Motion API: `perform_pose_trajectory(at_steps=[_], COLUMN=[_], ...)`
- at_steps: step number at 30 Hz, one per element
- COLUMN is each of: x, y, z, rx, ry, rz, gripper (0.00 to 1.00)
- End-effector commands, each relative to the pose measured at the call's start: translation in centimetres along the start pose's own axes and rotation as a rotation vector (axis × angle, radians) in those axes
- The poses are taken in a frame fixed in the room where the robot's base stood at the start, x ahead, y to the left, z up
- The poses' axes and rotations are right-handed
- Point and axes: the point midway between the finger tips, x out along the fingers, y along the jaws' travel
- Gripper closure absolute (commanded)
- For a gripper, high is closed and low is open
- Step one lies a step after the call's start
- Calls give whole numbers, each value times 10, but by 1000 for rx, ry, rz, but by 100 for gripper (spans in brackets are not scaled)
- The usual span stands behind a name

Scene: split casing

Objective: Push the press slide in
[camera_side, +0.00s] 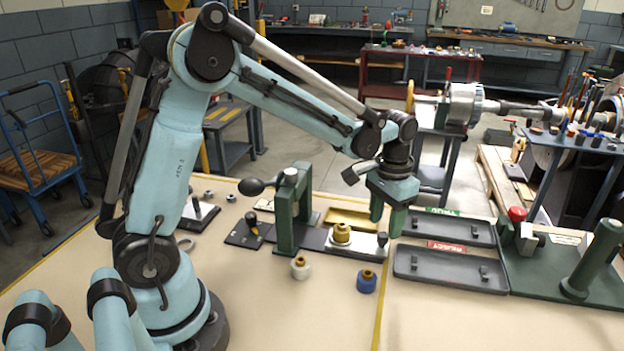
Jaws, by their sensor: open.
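The green press (291,215) stands on the table with a black ball handle (250,187) to its left. The press slide (350,246) is a light plate reaching out to the right of the press. A brass part (342,235) sits upright on it, outside the press frame.
A white part (300,268) and a blue part (367,281), both with brass tops, stand in front of the slide. Two dark trays, one with a green label (452,230) and one with a red label (450,272), lie to the right. A green fixture (530,270) stands beyond them.

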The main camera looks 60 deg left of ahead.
Motion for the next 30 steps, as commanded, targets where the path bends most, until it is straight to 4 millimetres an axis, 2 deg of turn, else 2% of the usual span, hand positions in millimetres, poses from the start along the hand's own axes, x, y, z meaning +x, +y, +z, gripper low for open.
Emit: perform_pose_trajectory(at_steps=[3,7,19,27,29,30], x=[17,28,34,33,33,33], y=[0,0,0,0,0,0], z=[0,0,0,0,0,0], rx=[0,0,0,0,0,0], ry=[0,1,1,1,1,1], rz=[0,0,0,0,0,0], gripper=[49,49,49,91,100,100])
